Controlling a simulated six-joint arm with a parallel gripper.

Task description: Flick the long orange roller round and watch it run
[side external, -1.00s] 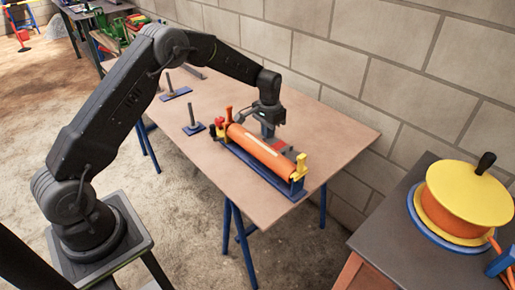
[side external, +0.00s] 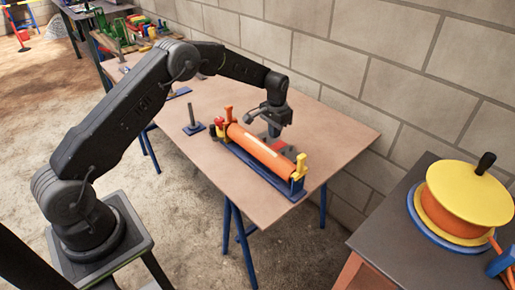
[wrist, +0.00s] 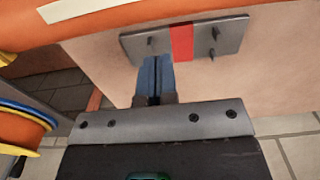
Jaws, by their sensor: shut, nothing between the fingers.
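The long orange roller (side external: 262,150) lies in its blue stand (side external: 250,171) near the front right of the table, with a yellow bracket (side external: 300,166) at its right end. In the wrist view the roller (wrist: 220,12) crosses the top, and a pale strip (wrist: 82,8) shows on its side towards my gripper. That strip is not visible in the side view. My gripper (side external: 275,130) is on the wall side of the roller, above the table. In the wrist view its blue fingertips (wrist: 153,75) are shut and empty, apart from the roller.
A grey plate with a red stripe and short pegs (wrist: 185,40) lies on the table (side external: 340,135) behind the roller. A blue base with an upright peg (side external: 193,115) stands to the left. A yellow and orange drum (side external: 468,200) is on the separate right table. The block wall is behind.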

